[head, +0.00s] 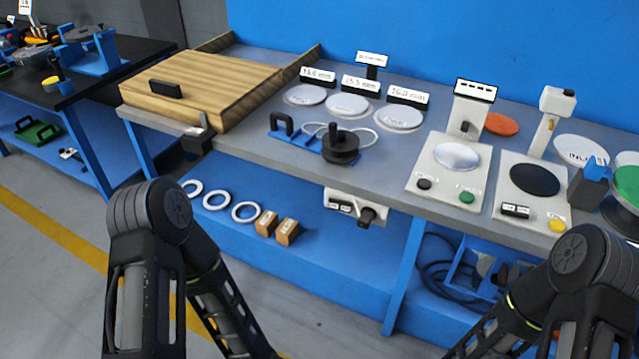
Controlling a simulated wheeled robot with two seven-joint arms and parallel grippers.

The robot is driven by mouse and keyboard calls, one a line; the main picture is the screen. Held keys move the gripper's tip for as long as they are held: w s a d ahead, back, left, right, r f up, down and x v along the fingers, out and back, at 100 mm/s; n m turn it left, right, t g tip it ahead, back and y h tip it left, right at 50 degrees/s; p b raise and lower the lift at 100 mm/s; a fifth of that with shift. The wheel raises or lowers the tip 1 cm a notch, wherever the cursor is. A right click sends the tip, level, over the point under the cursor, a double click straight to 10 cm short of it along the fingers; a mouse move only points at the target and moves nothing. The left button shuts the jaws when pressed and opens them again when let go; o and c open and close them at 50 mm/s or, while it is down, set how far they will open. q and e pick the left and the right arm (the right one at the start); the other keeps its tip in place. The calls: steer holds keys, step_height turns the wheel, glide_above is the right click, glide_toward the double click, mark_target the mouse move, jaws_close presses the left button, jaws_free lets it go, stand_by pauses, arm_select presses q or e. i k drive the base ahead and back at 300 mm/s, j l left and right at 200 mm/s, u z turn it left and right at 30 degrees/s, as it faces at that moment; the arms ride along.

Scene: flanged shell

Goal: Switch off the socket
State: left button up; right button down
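A white socket box (346,205) is fixed under the front edge of the grey bench top, near the middle of the head view. A black plug or knob (370,215) sticks out at its right end. Dark rectangular parts (340,206) show on its face; they are too small to tell the switch position. My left arm comes in at the lower left and my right arm at the lower right. Both forearms run down out of the picture, so neither gripper shows. Neither visible arm part touches the socket.
The bench top (262,156) carries a wooden tray (215,85), labelled white discs, a black handled part (340,146) and two white button stations. The blue lower shelf (330,270) holds white rings and wooden blocks (287,231). Space before the socket looks free.

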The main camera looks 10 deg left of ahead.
mark_target(334, 205)
steer(key=i+j, duration=0.1)
steer(key=j, duration=0.25)
steer(key=i+j, duration=0.15)
steer(key=j, duration=0.25)
steer(key=i+j, duration=0.1)
steer(key=j, duration=0.25)
steer(key=i+j, duration=0.15)
steer(key=j, duration=0.2)
steer(key=i+j, duration=0.1)
steer(key=j, duration=1)
steer(key=u, duration=0.05)
